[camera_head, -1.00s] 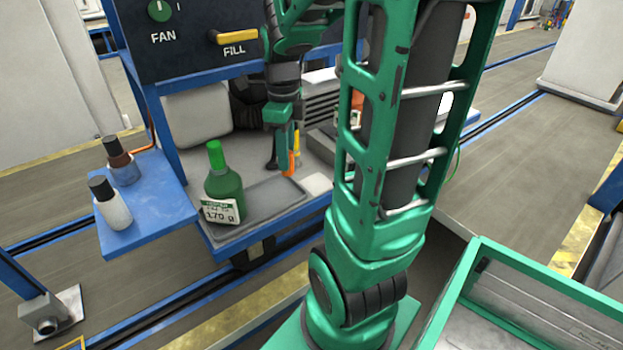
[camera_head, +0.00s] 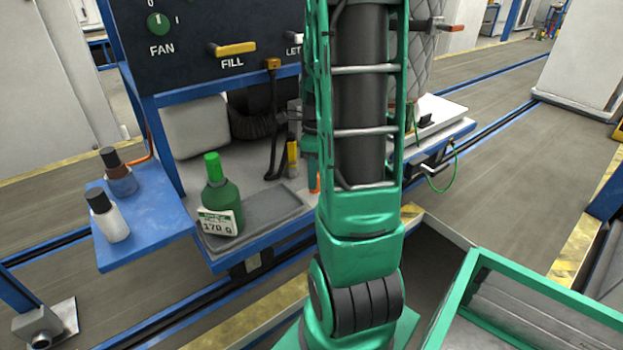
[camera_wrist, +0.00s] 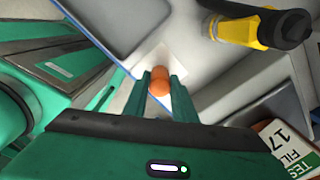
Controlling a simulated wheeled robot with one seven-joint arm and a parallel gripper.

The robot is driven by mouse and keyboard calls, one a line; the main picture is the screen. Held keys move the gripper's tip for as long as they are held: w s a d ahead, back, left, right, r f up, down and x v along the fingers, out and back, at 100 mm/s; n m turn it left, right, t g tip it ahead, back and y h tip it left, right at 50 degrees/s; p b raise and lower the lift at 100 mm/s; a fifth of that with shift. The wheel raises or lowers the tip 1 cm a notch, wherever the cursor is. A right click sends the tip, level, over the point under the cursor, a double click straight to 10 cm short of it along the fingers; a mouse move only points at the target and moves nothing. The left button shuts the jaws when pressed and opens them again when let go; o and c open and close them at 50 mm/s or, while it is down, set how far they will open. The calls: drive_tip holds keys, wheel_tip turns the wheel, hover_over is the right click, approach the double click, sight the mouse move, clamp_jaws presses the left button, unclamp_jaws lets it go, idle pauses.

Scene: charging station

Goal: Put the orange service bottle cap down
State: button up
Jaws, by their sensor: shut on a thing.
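The orange service bottle cap (camera_wrist: 160,84) is between the fingertips of my gripper (camera_wrist: 160,92) in the wrist view. The fingers are shut on its sides. A pale square pad (camera_wrist: 146,66) lies just beyond and below the cap; I cannot tell whether the cap touches it. In the head view only a sliver of the orange cap (camera_head: 315,184) shows at the left edge of my arm, and most of my gripper is hidden behind the arm.
A yellow and black tool (camera_wrist: 250,30) is close to the cap. Two small bottles stand on the blue side shelf (camera_head: 160,215).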

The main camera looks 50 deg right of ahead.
drive_tip(key=shift+f, duration=0.6)
drive_tip(key=o, duration=1)
drive_tip(key=shift+f, duration=0.1)
